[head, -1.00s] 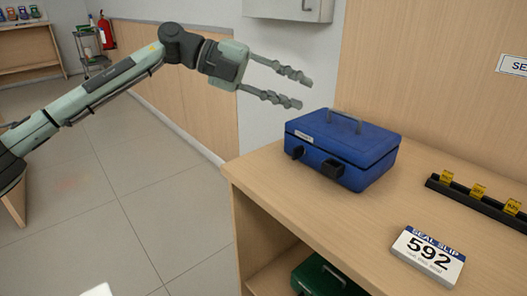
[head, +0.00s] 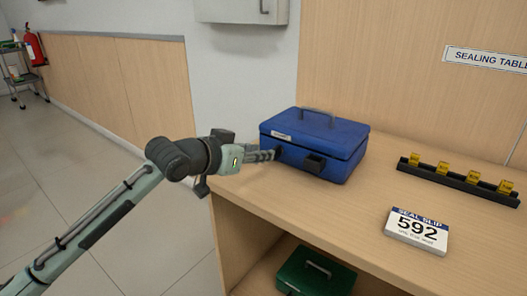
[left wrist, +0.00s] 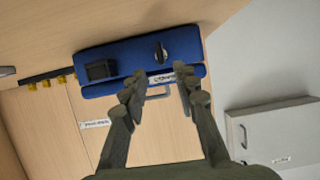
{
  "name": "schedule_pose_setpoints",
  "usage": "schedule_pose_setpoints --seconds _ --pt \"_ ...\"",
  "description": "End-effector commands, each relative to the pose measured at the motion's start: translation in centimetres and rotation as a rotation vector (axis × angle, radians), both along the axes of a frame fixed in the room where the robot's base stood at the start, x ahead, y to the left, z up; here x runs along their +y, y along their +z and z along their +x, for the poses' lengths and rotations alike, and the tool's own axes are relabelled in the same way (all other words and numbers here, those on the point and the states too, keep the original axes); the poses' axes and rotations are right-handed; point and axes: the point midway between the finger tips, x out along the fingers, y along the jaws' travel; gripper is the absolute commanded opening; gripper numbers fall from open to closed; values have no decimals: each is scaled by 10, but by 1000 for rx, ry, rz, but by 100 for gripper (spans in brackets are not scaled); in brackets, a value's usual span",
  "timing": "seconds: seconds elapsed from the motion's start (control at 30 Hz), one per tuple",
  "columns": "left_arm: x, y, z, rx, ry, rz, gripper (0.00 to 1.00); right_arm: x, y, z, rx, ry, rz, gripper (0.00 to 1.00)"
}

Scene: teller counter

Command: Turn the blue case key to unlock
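The blue case (head: 318,136) stands shut on the wooden table, handle on top. Its front has a dark key knob at the left, mostly hidden by my gripper in the head view, and a black block (head: 314,162) to the right. My left gripper (head: 274,155) is at the case's front left. In the left wrist view, which shows the case upside down, the fingers (left wrist: 158,82) are open and empty. The dark key (left wrist: 160,52) lies beyond the fingertips, roughly in line with the gap between them; I cannot tell if they touch the case. My right gripper is out of view.
A seal slip card reading 592 (head: 416,231) lies at the table's front right. A black rack (head: 450,181) with several yellow tags is behind it. A green case (head: 316,272) is on the shelf below.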

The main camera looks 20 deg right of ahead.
Motion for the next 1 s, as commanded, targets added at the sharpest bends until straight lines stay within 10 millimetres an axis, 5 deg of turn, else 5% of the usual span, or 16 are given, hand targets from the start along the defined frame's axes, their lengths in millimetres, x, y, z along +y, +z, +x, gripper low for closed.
schedule_pose_setpoints --seconds 0.37,0.73,1.0 --pt "-41 -21 32 -2 1 0 29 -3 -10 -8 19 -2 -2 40" --pt "-45 -24 37 -4 3 0 29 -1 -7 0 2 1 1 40" --pt "-45 -24 37 -4 3 0 0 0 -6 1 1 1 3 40"
